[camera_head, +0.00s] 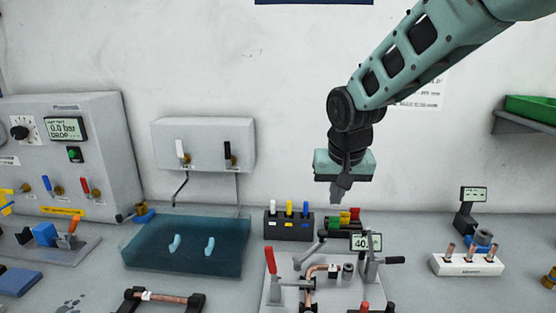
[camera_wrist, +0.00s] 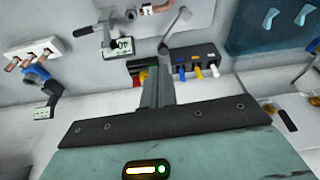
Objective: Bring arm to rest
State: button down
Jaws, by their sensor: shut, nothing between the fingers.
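My gripper (camera_head: 339,193) hangs from the teal arm, pointing down, above the back of the bench and clear of everything below it. Its fingers are shut with nothing between them. In the wrist view the shut fingers (camera_wrist: 160,92) show beyond the dark edge of the gripper body. Below it in the head view stands a dark block with coloured handles (camera_head: 289,222). A small rack with red, yellow and green parts (camera_head: 345,221) sits beside that block.
A fixture plate (camera_head: 330,292) with red-handled clamps, a bent copper tube (camera_head: 311,274) and a small display (camera_head: 366,242) is at front centre. A blue water tray (camera_head: 185,260) lies left. A white stand with copper pieces (camera_head: 467,265) is right. A green bin (camera_head: 532,107) sits on a shelf.

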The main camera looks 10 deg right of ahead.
jog(key=s+a+f+n+g, duration=0.1)
jog(key=s+n, duration=0.3)
jog(key=s, duration=1)
jog(key=s+a+f+n+g, duration=0.2)
jog(key=s+n, duration=0.3)
jog(key=s, duration=1)
jog(key=shift+s+a+f+y, duration=0.2)
jog(key=shift+a+f+y, duration=0.25)
jog(key=shift+a, duration=0.4)
